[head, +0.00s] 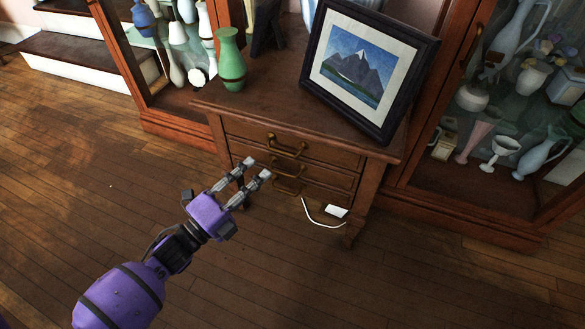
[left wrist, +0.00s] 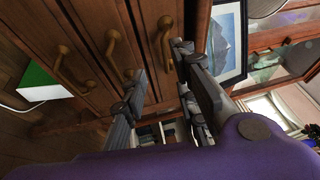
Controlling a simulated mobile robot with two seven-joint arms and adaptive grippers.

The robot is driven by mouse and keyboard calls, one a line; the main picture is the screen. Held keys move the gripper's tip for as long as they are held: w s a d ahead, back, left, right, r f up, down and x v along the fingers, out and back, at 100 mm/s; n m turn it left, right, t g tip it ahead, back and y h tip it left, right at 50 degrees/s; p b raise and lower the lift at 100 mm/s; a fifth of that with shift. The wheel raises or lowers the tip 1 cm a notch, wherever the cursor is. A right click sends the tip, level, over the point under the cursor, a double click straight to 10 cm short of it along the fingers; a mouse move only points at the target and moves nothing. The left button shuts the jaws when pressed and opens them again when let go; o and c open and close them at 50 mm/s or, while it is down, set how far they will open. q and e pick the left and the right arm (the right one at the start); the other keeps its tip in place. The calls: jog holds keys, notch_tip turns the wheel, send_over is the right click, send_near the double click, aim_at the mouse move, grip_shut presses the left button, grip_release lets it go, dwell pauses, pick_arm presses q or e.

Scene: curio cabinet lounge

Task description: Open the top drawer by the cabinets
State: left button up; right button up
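A small wooden chest of drawers (head: 310,120) stands between two glass-fronted cabinets. Its top drawer (head: 325,153) is closed and has a curved brass handle (head: 287,151). In the left wrist view, turned on its side, that handle (left wrist: 165,42) is beyond and between my fingertips. My left gripper (head: 257,168) is open and empty in front of the drawers, just left of the handles. Its two fingers also show in the left wrist view (left wrist: 160,70). No contact with the handle is visible. My right gripper is in neither view.
A green vase (head: 230,60) and a tilted framed mountain picture (head: 369,65) stand on top. Lower drawer handles (head: 288,187) are below. A white block with a cord (head: 336,211) is near the right leg. Open wooden floor (head: 400,280) lies in front.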

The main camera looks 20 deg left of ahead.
pick_arm(q)
jog(key=w+d+r+m+b, duration=0.1)
jog(key=w+d+r+b, duration=0.1)
jog(key=w, duration=0.4)
jog(key=shift+w+d, duration=0.3)
jog(key=shift+d, duration=0.45)
grip_shut()
